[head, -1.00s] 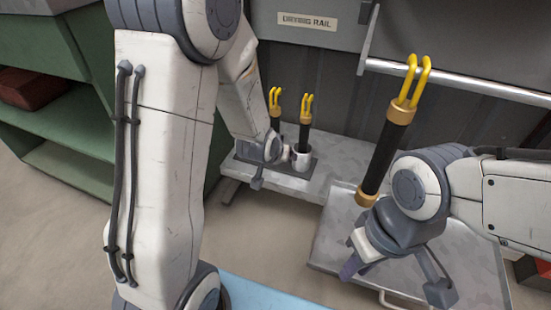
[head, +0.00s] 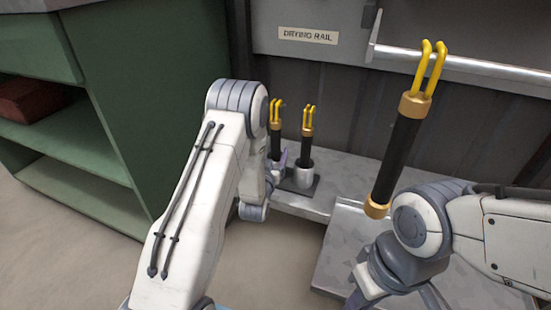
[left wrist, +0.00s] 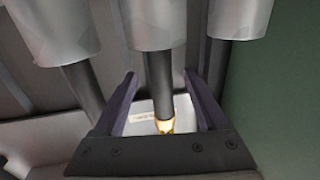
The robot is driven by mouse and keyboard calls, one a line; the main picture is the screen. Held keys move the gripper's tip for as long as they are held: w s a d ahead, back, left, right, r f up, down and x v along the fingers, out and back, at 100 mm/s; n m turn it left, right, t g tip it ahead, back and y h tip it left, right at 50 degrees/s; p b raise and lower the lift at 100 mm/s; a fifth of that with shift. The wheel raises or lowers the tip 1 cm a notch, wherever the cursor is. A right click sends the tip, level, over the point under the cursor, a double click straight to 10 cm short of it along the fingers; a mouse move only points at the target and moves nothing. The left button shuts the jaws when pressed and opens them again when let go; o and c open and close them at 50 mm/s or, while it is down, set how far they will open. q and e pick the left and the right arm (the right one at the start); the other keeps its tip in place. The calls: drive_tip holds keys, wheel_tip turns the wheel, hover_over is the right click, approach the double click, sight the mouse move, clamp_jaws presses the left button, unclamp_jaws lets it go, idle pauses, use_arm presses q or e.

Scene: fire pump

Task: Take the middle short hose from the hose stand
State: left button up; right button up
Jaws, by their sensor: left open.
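In the left wrist view, three grey sockets of the hose stand (left wrist: 155,25) each have a black hose coming out. The middle short hose (left wrist: 158,80), with a gold and yellow end, lies between the two dark fingers of my open left gripper (left wrist: 160,75); I cannot tell whether they touch it. The head view shows two hoses with yellow loops, one beside my left gripper (head: 281,164) and the right one (head: 307,125) in its socket; the third is hidden there. My right gripper (head: 360,295) is mostly cut off at the bottom edge.
Another black hose (head: 400,140) with gold ends and yellow hooks is at the drying rail (head: 480,74), apparently hanging. A metal platform (head: 345,250) lies below it. A green shelf unit (head: 165,110) stands to the left, and a wall is close behind the stand.

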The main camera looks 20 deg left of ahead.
sight(277, 143)
use_arm(q)
drive_tip(key=shift+w+a, duration=0.1)
drive_tip(key=shift+w, duration=0.6)
drive_tip(key=w+b, duration=0.3)
drive_tip(key=w, duration=0.1)
drive_tip(key=shift+w+a+f+b, duration=0.1)
drive_tip(key=shift+a+f+b, duration=0.1)
drive_tip(key=shift+a+b, duration=0.1)
drive_tip(key=shift+w+r, duration=0.15)
drive_tip(key=shift+w, duration=0.2)
drive_tip(key=shift+r, duration=0.1)
clamp_jaws()
